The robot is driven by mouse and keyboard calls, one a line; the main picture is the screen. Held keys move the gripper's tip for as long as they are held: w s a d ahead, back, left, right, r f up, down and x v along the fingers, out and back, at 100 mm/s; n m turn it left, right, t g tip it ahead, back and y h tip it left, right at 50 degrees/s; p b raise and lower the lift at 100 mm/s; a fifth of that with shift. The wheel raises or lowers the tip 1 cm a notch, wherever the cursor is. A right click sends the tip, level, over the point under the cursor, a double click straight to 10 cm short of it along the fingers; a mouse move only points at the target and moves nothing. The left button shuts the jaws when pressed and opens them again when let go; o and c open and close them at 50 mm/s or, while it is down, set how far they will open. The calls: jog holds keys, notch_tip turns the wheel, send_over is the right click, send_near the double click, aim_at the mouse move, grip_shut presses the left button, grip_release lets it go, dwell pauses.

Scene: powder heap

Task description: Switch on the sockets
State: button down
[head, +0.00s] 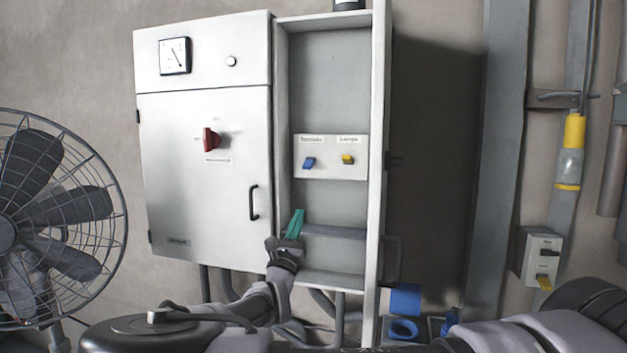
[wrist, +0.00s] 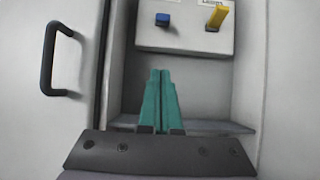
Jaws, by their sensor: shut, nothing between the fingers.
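A white switch panel (head: 330,157) is mounted inside the open right-hand compartment of the cabinet. It carries a blue switch (head: 309,162) on the left and a yellow switch (head: 348,159) on the right. The left label is too small to read surely; the right one seems to say "Lampe". In the wrist view the blue switch (wrist: 162,19) and yellow switch (wrist: 216,17) show at the top, the yellow one standing out upward. My gripper (head: 297,213), with green fingers, is shut and empty at the compartment's opening, below the panel and apart from it.
A closed cabinet door (head: 200,175) with a red rotary knob (head: 211,139) and black handle (head: 254,202) is left of the compartment. A shelf (head: 335,232) crosses it below the panel. A fan (head: 50,215) stands left. A small switch box (head: 540,255) hangs right.

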aim_at(308, 164)
jog(key=shift+w, duration=0.1)
jog(key=w+d+r, duration=0.1)
jog(key=w+r, duration=0.5)
jog(key=r, duration=0.3)
jog(key=shift+w+d+r, duration=0.15)
jog(key=shift+w, duration=0.2)
